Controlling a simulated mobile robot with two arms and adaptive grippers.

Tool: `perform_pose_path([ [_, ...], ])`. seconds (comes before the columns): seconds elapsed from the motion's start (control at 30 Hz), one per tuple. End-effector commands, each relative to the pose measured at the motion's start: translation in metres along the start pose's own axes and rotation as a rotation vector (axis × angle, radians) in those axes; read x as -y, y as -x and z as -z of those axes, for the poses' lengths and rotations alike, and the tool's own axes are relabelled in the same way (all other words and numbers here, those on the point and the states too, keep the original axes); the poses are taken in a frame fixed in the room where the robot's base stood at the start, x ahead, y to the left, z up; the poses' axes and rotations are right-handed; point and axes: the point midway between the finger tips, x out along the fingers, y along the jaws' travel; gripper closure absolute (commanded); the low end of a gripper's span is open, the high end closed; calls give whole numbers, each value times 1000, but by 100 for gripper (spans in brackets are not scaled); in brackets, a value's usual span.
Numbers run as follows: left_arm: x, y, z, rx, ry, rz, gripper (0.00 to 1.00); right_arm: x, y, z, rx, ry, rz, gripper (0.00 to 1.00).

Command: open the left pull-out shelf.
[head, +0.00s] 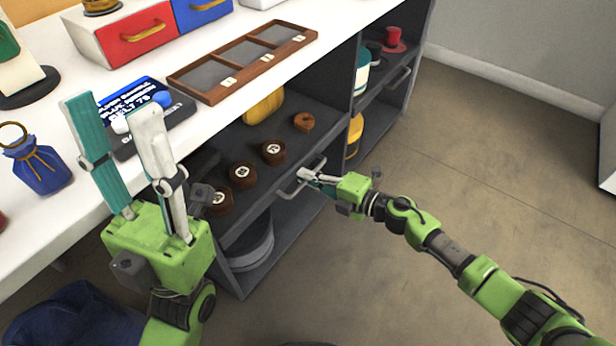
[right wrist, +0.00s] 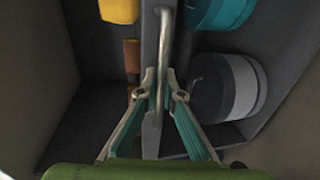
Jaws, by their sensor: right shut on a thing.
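The left pull-out shelf (head: 272,203) is a dark grey board under the white counter, with a metal bar handle (head: 284,190) on its front edge. Several dark brown round items with pale marked tops and a small brown ring stand on it. My right gripper (head: 306,174) is shut on the handle. In the right wrist view the handle bar (right wrist: 166,45) runs between the fingers (right wrist: 160,95), and the shelf's front edge (right wrist: 148,40) is beside it. My left gripper (head: 112,104) is open and empty, raised in front of the counter's left part.
The right shelf (head: 385,88) has its own handle. Round boxes (head: 250,245) sit below the left shelf. Open floor (head: 470,160) lies right.

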Motion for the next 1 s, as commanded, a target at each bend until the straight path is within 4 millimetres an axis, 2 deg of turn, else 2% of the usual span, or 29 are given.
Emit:
perform_pose_path([
  [0.17,0,-3,0,1,0,0,60,3,12,0,-1,0,4,100],
  [0.37,0,-8,2,1,0,0,60,9,39,1,-1,-2,5,100],
  [1.0,0,-20,4,0,-1,0,60,34,157,1,-2,-2,6,100],
])
